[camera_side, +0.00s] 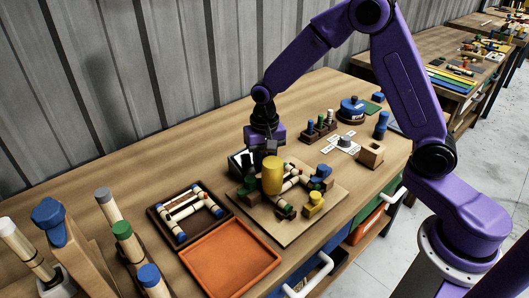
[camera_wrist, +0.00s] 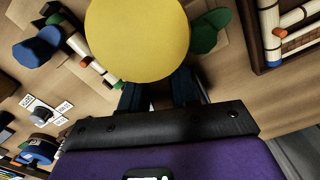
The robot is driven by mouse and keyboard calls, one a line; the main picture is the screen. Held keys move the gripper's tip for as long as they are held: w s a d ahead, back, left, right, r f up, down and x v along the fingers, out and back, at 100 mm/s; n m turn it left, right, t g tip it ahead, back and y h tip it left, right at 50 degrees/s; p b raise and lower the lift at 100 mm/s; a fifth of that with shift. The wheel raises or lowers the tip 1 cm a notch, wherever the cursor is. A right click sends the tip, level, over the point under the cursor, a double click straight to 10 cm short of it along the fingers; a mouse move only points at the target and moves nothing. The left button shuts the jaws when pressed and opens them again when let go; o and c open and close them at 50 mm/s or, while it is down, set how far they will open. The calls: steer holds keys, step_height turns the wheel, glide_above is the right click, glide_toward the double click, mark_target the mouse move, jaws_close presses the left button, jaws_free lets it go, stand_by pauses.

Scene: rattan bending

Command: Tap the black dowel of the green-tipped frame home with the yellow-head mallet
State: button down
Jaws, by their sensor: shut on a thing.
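My gripper (camera_side: 266,151) is over the board (camera_side: 321,208) and shut on the yellow-head mallet (camera_side: 272,177). Its yellow head is upright in the side view and hides part of the work behind it. In the wrist view the round yellow face (camera_wrist: 138,38) fills the top middle, just beyond the jaws (camera_wrist: 160,96). Cream rattan pieces with dark bands (camera_side: 292,183) lie on the board beside the mallet head. A green-tipped piece (camera_side: 285,210) shows at the board's front. I cannot make out the black dowel; the mallet head may cover it.
A dark tray (camera_side: 181,243) with a blue-tipped frame and an empty orange tray (camera_side: 232,258) lie left of the board. A yellow block (camera_side: 314,203) and blue knobs (camera_side: 322,171) stand at the board's right. A wooden block (camera_side: 370,154) and peg rack (camera_side: 320,130) stand farther back.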

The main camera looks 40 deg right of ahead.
steer(key=shift+r, duration=1.6)
steer(key=shift+f, duration=1.8)
steer(key=shift+r, duration=1.8)
steer(key=shift+f, duration=0.15)
steer(key=shift+f, duration=0.25)
